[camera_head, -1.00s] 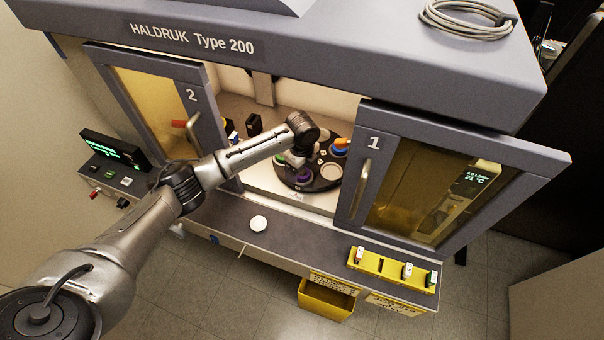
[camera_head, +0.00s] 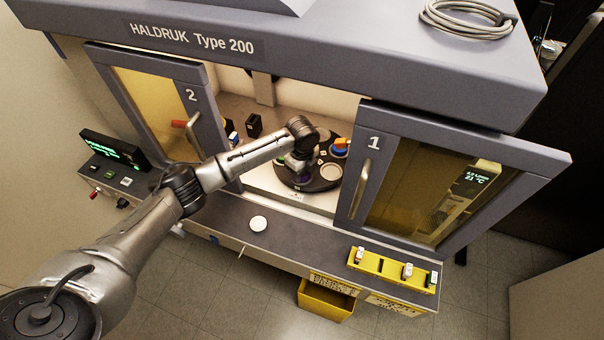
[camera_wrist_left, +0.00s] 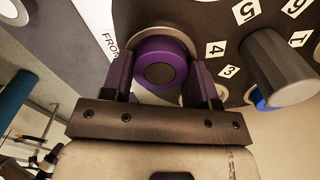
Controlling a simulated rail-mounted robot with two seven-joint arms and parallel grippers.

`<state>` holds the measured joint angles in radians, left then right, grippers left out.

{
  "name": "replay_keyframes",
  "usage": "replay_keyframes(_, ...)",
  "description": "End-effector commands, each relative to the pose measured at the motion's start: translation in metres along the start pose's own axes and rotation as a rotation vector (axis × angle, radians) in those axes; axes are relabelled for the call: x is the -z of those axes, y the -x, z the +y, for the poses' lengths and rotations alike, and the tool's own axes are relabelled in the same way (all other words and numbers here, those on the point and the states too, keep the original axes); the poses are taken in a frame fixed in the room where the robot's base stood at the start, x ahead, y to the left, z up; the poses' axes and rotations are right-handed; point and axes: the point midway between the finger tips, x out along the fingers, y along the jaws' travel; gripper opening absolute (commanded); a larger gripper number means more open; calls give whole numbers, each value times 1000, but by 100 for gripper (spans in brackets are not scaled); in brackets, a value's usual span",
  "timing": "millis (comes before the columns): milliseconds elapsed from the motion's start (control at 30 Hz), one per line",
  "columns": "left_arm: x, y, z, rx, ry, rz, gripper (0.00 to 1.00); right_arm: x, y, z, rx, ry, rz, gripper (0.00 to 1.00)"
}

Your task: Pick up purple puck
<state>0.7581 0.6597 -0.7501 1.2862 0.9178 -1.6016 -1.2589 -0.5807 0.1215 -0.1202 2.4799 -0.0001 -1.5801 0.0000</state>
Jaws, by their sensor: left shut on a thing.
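The purple puck (camera_wrist_left: 160,62) has a dark round centre and sits at a pale round seat on the dark turntable (camera_wrist_left: 213,25). My left gripper (camera_wrist_left: 163,74) is shut on the puck, with one finger on each side of it. In the head view the left gripper (camera_head: 300,168) reaches through the opening between the two doors, down onto the front of the turntable (camera_head: 318,184). There the gripper hides most of the puck. I cannot tell whether the puck is lifted from its seat. My right gripper is not in view.
Door 2 (camera_head: 190,97) and door 1 (camera_head: 377,143) flank the opening. On the turntable, a grey cylinder (camera_wrist_left: 276,68) stands near the puck. A white disc (camera_head: 258,223) lies on the front ledge, left of a yellow rack (camera_head: 384,266). The ledge between them is clear.

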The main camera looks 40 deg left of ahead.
Motion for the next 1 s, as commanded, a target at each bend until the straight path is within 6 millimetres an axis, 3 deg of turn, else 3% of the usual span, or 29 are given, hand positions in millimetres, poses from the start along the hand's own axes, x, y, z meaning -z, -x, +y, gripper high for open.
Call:
replay_keyframes(333, 0, 8, -1, 2, 1, 0, 31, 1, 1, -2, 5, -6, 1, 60)
replay_keyframes(700, 0, 70, -1, 3, 1, 1, 31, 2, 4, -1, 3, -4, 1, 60)
replay_keyframes(1000, 0, 98, 0, 0, 0, 1, 31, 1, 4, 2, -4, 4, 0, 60)
